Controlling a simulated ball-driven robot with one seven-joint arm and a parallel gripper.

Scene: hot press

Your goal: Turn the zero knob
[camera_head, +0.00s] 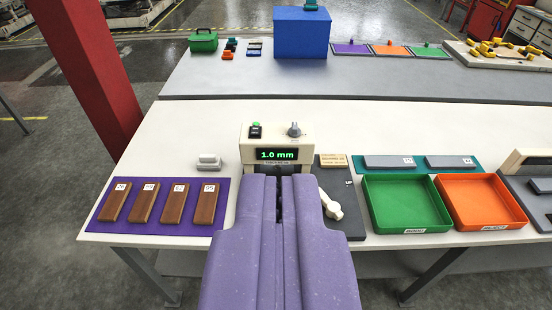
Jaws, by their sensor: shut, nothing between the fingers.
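The zero knob, as I take it, is the small grey knob (294,130) on the top right of a cream-coloured device (266,133). Its green display (277,155) reads "1.0 mm". A dark switch with a green top (256,128) sits at the device's top left. My purple gripper (280,177) is shut and empty, its two fingers side by side. Its tips show just below the display, apart from the knob in the picture. The gripper hides the lower part of the device.
A purple mat (232,207) with several brown blocks lies left. A white-handled lever (330,205) stands on a dark plate just right of my gripper. A green tray (405,223) and an orange tray (479,222) lie farther right. A red post (88,60) rises at left.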

